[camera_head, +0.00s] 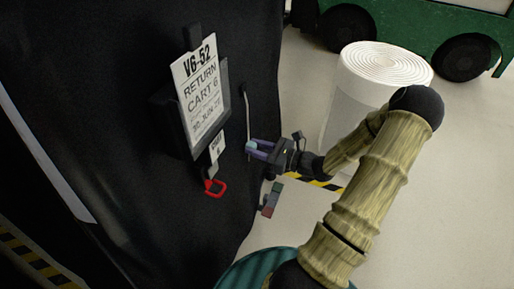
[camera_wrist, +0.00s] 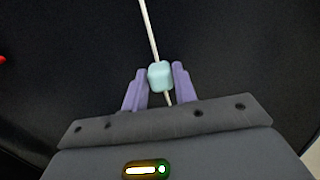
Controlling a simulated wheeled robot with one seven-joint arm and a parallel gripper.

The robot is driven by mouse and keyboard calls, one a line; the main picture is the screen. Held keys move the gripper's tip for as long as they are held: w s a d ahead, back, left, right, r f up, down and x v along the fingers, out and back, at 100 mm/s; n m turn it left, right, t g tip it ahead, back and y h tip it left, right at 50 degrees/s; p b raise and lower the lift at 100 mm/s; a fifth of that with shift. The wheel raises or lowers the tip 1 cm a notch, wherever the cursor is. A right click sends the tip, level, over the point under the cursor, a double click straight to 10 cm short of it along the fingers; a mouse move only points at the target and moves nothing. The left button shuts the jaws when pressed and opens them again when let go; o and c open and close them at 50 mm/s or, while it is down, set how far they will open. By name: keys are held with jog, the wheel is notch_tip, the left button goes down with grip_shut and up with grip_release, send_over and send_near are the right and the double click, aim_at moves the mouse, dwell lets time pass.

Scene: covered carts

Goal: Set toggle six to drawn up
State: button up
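A pale blue cord toggle (camera_wrist: 160,76) sits on a thin white cord (camera_wrist: 149,30) against the black cart cover. In the head view the toggle (camera_head: 251,146) is near the low end of the cord (camera_head: 245,108), which hangs from a small eyelet on the cover. My gripper (camera_wrist: 160,72) has its two purple fingers on either side of the toggle, with no clear gap at either side, so it looks shut on it. My gripper (camera_head: 256,148) comes from the right in the head view. Cord shows above and below the toggle in the wrist view.
A sign reading V6-52 Return Cart 6 (camera_head: 199,85) hangs on the black cover (camera_head: 130,110), with a small tag (camera_head: 214,155) and red clip (camera_head: 216,188) below. A white roll (camera_head: 348,95) and a green wheeled cart (camera_head: 400,35) stand behind my arm.

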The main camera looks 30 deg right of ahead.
aim_at(244, 116)
grip_shut()
notch_tip(244, 116, up, 11)
jog(key=p, duration=1.3)
jog(key=shift+r, duration=0.15)
jog(key=o, duration=0.5)
grip_release()
jog(key=p+v, duration=0.2)
jog(key=v, duration=1.5)
jog(key=shift+s+d, duration=0.15)
